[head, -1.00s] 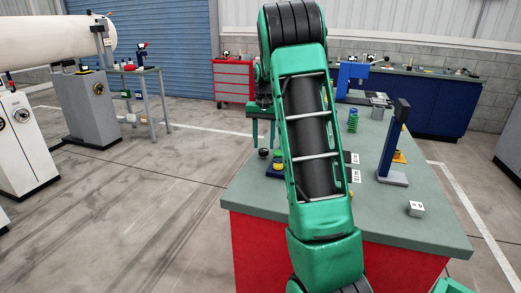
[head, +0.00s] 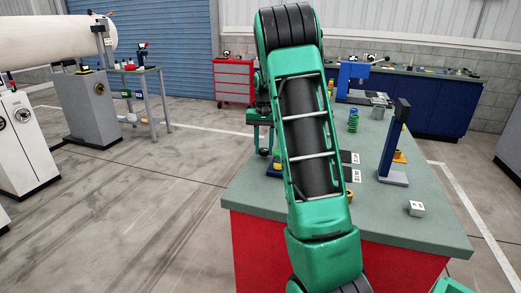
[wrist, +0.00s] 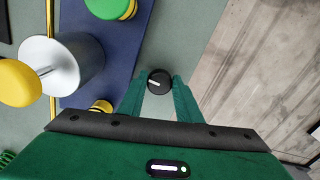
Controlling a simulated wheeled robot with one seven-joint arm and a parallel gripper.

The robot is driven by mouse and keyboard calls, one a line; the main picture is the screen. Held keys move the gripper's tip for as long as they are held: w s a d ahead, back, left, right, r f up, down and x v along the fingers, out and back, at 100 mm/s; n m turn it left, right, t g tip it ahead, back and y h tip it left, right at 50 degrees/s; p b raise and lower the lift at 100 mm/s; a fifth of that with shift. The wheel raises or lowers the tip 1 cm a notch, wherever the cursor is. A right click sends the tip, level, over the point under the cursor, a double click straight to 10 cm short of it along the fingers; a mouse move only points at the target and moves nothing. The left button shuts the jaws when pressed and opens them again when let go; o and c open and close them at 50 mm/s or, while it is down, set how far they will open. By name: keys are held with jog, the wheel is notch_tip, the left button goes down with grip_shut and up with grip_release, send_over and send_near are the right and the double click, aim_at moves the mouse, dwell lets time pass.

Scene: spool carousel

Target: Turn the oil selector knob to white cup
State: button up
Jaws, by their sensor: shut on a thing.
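The selector knob (wrist: 160,80) is a small round black knob with a white pointer line. In the wrist view it sits on the green-grey bench top, beside a blue plate, and its line points left. My gripper (wrist: 159,84) is shut on it, with one green finger on each side. In the head view my gripper (head: 263,146) is low at the bench's left edge, and its fingers mostly hide the knob. I cannot make out a white cup in either view.
In the wrist view a blue plate (wrist: 125,55) carries a green and yellow part (wrist: 110,8). A silver cylinder (wrist: 75,62) with a yellow ball (wrist: 18,83) is at left.

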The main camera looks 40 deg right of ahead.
aim_at(264, 149)
jog(key=shift+w+d+r, duration=0.1)
jog(key=shift+d+r, duration=0.05)
jog(key=shift+d, duration=0.15)
dwell(1.6)
jog(key=o, duration=0.7)
jog(key=shift+o, duration=0.2)
jog(key=shift+a, duration=0.1)
notch_tip(264, 149, up, 11)
jog(key=shift+f, duration=0.2)
